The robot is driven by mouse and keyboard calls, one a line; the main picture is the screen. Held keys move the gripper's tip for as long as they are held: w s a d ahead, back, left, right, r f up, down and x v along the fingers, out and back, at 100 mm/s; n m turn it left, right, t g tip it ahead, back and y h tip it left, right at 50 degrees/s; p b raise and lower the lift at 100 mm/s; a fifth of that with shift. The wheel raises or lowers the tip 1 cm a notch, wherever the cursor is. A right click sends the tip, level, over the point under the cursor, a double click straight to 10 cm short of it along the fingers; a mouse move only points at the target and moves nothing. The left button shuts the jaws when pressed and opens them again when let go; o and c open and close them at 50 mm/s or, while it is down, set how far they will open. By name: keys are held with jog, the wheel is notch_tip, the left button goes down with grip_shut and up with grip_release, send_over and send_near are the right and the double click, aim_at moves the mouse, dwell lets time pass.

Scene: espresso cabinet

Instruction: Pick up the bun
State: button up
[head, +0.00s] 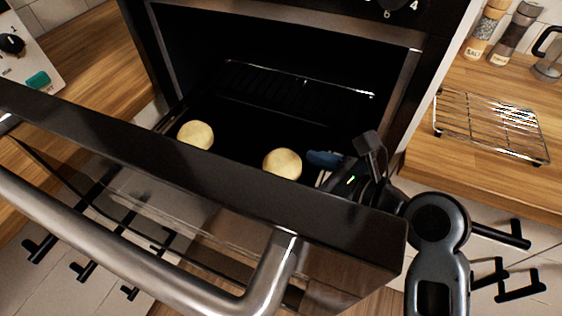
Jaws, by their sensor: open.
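Two pale round buns lie inside the oven, behind its lowered door. One bun (195,135) is on the left. The other bun (282,164) is nearer the middle, its lower edge close behind the top edge of the door. My gripper (322,170) is just right of the middle bun, reaching in over the door's right end. It is open and holds nothing that I can see. Its fingertips are partly hidden by the door edge, and I cannot tell whether they touch the bun.
The black oven door (200,170) with its steel handle (130,265) stands in front of the buns. A wire oven rack (300,85) is farther back. On the right counter are a wire cooling rack (490,125), a salt mill (486,28) and a pepper mill (513,33).

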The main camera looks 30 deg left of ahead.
aim_at(296, 171)
jog(key=shift+x, duration=1.95)
jog(key=shift+c, duration=0.4)
jog(key=c, duration=0.6)
